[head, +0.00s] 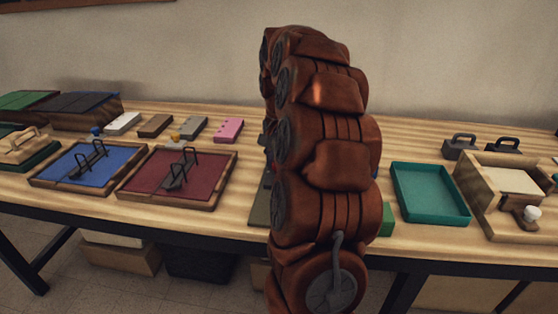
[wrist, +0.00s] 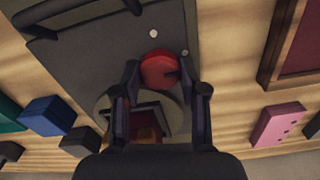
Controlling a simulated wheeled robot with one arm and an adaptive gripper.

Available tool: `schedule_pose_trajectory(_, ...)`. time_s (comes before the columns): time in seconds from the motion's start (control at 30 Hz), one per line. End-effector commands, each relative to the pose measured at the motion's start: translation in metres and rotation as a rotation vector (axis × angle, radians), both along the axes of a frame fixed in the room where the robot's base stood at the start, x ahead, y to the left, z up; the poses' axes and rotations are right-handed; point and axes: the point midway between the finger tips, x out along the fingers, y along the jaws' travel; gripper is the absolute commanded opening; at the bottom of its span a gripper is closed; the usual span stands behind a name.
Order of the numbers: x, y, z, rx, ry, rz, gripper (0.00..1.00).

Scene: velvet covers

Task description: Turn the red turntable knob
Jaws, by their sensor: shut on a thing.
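In the head view my arm hides the knob and my gripper; only an edge of the grey plate (head: 259,205) shows left of the arm.
In the head view a maroon tray (head: 140,185) and a blue tray (head: 75,165) lie to the left. A pink block (head: 229,130) stands behind. A teal tray (head: 430,192) and a wooden box (head: 485,205) with a white knob stand to the right.

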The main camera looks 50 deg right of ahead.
Motion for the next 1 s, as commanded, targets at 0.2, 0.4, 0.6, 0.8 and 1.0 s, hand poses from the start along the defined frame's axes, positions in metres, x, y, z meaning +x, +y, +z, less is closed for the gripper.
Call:
schedule_pose_trajectory(0.2, 0.000, 0.000, 0.000, 0.001, 0.001, 0.000, 0.08)
schedule_pose_trajectory(0.4, 0.000, 0.000, 0.000, 0.000, 0.001, 0.000, 0.56)
schedule_pose_trajectory(0.6, 0.000, 0.000, 0.000, 0.000, 0.000, 0.001, 0.68)
schedule_pose_trajectory(0.8, 0.000, 0.000, 0.000, 0.000, 0.000, 0.001, 0.68)
schedule_pose_trajectory(1.0, 0.001, -0.001, 0.012, -0.004, -0.004, 0.000, 0.68)
